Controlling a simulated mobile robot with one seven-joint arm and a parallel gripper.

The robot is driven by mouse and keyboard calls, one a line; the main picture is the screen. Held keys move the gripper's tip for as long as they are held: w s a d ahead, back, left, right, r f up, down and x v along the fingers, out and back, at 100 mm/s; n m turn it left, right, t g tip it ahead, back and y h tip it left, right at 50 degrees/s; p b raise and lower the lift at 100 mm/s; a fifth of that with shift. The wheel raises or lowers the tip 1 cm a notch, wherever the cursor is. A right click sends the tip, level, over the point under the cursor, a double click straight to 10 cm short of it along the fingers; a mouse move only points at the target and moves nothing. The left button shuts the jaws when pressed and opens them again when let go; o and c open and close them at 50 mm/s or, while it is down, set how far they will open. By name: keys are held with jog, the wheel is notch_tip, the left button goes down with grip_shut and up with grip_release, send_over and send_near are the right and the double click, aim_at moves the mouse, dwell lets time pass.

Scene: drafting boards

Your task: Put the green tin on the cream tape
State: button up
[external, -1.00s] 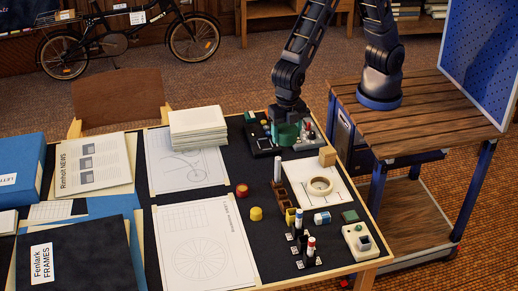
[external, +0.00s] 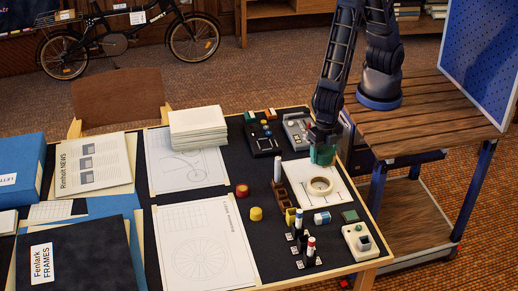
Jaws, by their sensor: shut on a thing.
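My gripper (external: 323,140) is shut on the green tin (external: 322,155). It holds the tin just behind the cream tape, near the far right edge of the white sheet. The cream tape (external: 319,186) is a ring lying flat on the white sheet (external: 337,194) on the dark table. The tin looks upright and apart from the tape; how high it is above the sheet I cannot tell.
A brown divided holder (external: 281,194) and a pale upright cylinder (external: 277,169) stand left of the tape. A blue and white eraser-like block (external: 322,218) and marker stands (external: 310,255) are in front. A black tray (external: 262,140) and a grey tray (external: 297,128) lie behind.

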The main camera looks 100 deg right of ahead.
aim_at(319, 183)
jog(key=shift+f, duration=5.15)
jog(key=shift+f, duration=0.1)
jog(key=o, duration=1)
jog(key=shift+o, duration=0.2)
notch_tip(319, 183, up, 12)
jog(key=shift+r, duration=0.15)
